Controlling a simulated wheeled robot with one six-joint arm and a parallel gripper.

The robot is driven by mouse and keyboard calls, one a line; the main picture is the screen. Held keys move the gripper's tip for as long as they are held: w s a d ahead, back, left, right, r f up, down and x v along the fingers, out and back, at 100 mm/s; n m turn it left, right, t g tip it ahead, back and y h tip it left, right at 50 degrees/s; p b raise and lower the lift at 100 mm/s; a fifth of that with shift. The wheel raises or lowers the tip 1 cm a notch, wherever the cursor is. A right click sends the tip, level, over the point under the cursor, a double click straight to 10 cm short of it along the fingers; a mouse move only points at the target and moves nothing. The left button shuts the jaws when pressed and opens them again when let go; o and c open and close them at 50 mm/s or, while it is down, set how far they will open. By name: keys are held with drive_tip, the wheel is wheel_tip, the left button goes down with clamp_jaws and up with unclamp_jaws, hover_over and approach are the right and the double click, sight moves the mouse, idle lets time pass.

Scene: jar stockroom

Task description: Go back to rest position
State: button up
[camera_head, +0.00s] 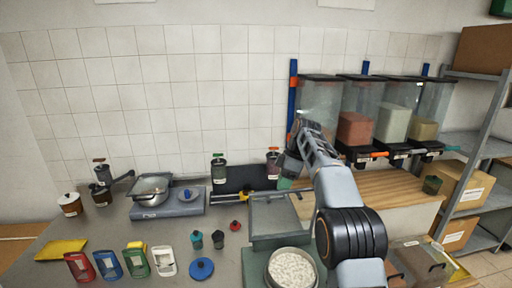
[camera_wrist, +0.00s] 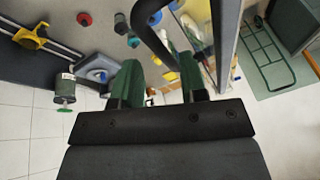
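My gripper (camera_head: 288,172) is at the end of my raised arm, in front of the back wall and left of the dispensers. In the wrist view its two green fingers (camera_wrist: 158,82) stand apart, and I see nothing clamped between them. A dark curved bar (camera_wrist: 150,35) crosses the view close to the fingertips. I cannot tell whether it touches them. In the head view the fingertips are partly hidden by the wrist.
A grey glass-topped box (camera_head: 275,240) and a bowl of white pieces (camera_head: 291,269) lie below my arm. Dispensers (camera_head: 354,128) stand right. A scale (camera_head: 168,210), jars (camera_head: 219,172) and coloured containers (camera_head: 108,264) are left. The counter's front middle has some bare room.

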drive_tip(key=d+m+t+b, duration=0.1)
drive_tip(key=d+r+m+t+b, duration=0.1)
drive_tip(key=m+t, duration=0.1)
drive_tip(key=shift+s+r, duration=0.1)
drive_tip(key=shift+r, duration=0.15)
drive_tip(key=s+d+f+m+t+h, duration=0.25)
drive_tip(key=d+m, duration=0.85)
drive_tip(key=d, duration=0.6)
drive_tip(key=s+a+f+m, duration=0.1)
drive_tip(key=s+a, duration=0.9)
drive_tip(key=s, duration=0.5)
drive_tip(key=s+a+f, duration=0.1)
drive_tip(key=s+f, duration=0.2)
drive_tip(key=s, duration=0.3)
drive_tip(key=s+a+f+m+h, duration=0.1)
drive_tip(key=s+a+f, duration=0.1)
drive_tip(key=s+f, duration=0.2)
drive_tip(key=shift+s+a+t+p, duration=0.2)
drive_tip(key=shift+s+t+p, duration=0.2)
drive_tip(key=shift+s, duration=0.5)
